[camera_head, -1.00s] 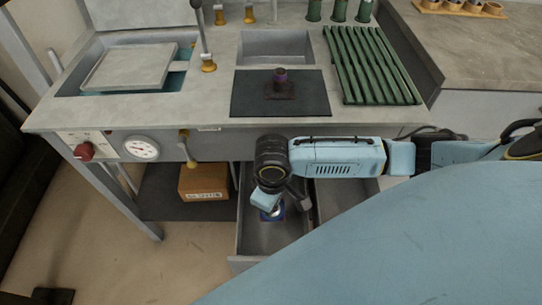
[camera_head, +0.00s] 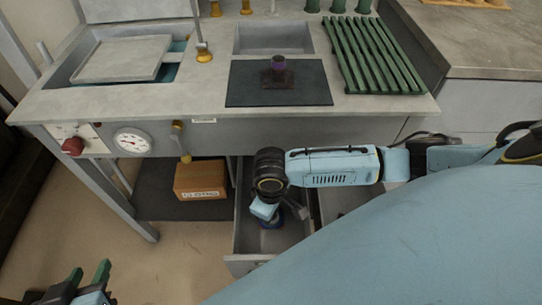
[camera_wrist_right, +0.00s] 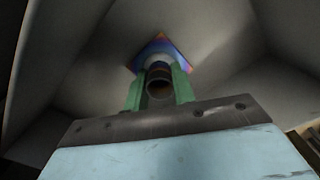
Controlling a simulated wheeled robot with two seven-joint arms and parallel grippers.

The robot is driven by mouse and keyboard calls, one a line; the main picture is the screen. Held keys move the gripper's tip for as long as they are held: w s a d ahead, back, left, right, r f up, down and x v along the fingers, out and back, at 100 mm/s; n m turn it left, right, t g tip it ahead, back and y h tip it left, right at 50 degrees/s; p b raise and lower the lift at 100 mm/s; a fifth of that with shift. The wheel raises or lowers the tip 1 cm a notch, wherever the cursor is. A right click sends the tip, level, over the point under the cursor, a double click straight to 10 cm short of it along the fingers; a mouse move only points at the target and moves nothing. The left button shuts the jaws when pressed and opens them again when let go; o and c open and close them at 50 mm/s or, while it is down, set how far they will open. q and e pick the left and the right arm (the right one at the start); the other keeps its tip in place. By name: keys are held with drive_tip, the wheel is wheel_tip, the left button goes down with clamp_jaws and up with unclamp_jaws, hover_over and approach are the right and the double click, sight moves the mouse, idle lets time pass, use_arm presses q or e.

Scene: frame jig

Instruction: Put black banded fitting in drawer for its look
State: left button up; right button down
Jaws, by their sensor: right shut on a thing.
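A dark fitting with a purple top and a square base (camera_head: 278,74) stands upright on the black mat. My right gripper (camera_wrist_right: 158,84) reaches down into the open drawer (camera_head: 247,263), in its left compartment. Its green fingers are shut on a round fitting with a dark band and an open end (camera_wrist_right: 159,85). A blue and orange square (camera_wrist_right: 163,50) shows just beyond it, perhaps its base. In the head view the wrist mostly hides it, and a bit of blue shows. I cannot tell whether it touches the drawer floor. My left gripper (camera_head: 91,269) is open and empty at the lower left.
A divider (camera_head: 315,206) splits the drawer. A cardboard box (camera_head: 201,180) sits on the shelf to its left. The bench holds a green slatted rack (camera_head: 374,55), a sunken basin (camera_head: 273,38) and a gauge (camera_head: 132,141).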

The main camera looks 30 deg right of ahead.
drive_tip(key=shift+f, duration=0.1)
idle(0.3)
drive_tip(key=c, duration=1.2)
unclamp_jaws()
drive_tip(key=shift+o, duration=0.2)
